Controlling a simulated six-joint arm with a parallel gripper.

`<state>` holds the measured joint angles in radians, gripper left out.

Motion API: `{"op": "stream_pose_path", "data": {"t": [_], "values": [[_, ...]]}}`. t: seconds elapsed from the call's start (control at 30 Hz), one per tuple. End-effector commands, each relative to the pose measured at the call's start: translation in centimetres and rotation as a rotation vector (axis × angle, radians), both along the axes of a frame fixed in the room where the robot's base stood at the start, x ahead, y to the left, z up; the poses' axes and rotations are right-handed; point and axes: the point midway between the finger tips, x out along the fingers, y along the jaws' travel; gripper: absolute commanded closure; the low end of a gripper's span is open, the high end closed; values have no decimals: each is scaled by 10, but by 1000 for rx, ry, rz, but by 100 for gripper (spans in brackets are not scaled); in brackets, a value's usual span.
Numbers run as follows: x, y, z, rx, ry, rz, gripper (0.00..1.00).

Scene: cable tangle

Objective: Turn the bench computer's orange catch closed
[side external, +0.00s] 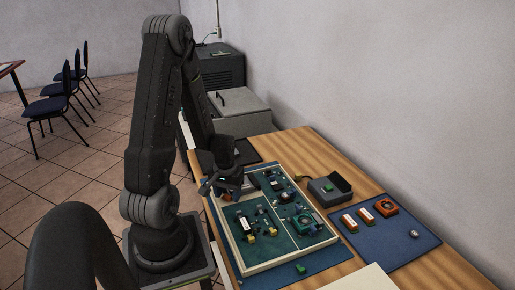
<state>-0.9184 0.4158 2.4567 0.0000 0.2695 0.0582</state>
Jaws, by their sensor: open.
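The bench computer (289,262) looks like an open, cream-rimmed case with green boards and small parts inside, lying on the wooden table. A small orange-red spot (227,197) shows at its far left corner, just below my gripper; it may be the orange catch, but it is too small to tell its shape or position. My gripper (222,188) is open over that corner, with its fingers pointing down and left. I cannot tell whether the fingers touch anything. My gripper and wrist hide part of the corner.
A blue mat (415,240) at the right holds several orange parts (386,207) and a small round metal piece (413,233). A green piece (301,268) lies at the front. Grey boxes (240,108) stand at the back.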

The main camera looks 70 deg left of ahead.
Motion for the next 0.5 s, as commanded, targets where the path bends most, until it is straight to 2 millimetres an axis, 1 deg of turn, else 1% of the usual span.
{"op": "stream_pose_path", "data": {"t": [0.03, 0.23, 0.3, 0.5], "values": [[0, 0, -5, -2, 1, 25, 47], [0, 1, -1, 4, -2, 263, 47], [1, 2, 16, 8, -7, 255, 47], [1, 1, 53, 8, -6, 252, 47]]}}
